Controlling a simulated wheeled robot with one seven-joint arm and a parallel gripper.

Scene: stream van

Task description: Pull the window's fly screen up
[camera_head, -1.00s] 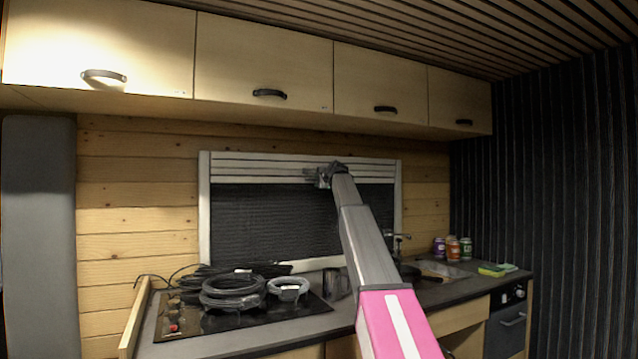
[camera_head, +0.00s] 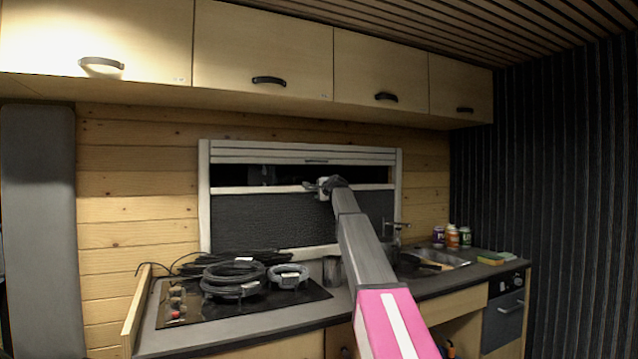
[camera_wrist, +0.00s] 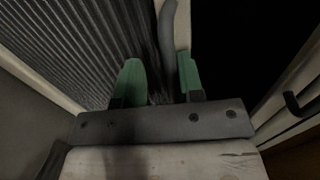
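The fly screen (camera_head: 265,226) is a dark pleated sheet rising from the bottom of the window, topped by a light rail (camera_head: 240,189). The rail sits below the frame's slatted top (camera_head: 260,152), with a black gap between. In the wrist view the pleats (camera_wrist: 85,45) are left of the rail. My gripper (camera_head: 322,186) is at the rail. Its two green fingers (camera_wrist: 160,85) stand apart, one on each side of the rail. A grey curved handle (camera_wrist: 168,30) runs against the right finger. Whether the fingers clamp rail or handle is not clear.
Closed upper cabinets (camera_head: 262,50) hang above the window. Below are a hob (camera_head: 310,297) with coiled cables (camera_head: 232,280), a dark mug (camera_head: 333,271), a tap (camera_head: 396,229) and a sink (camera_head: 450,262). Cans (camera_head: 452,238) stand at the right.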

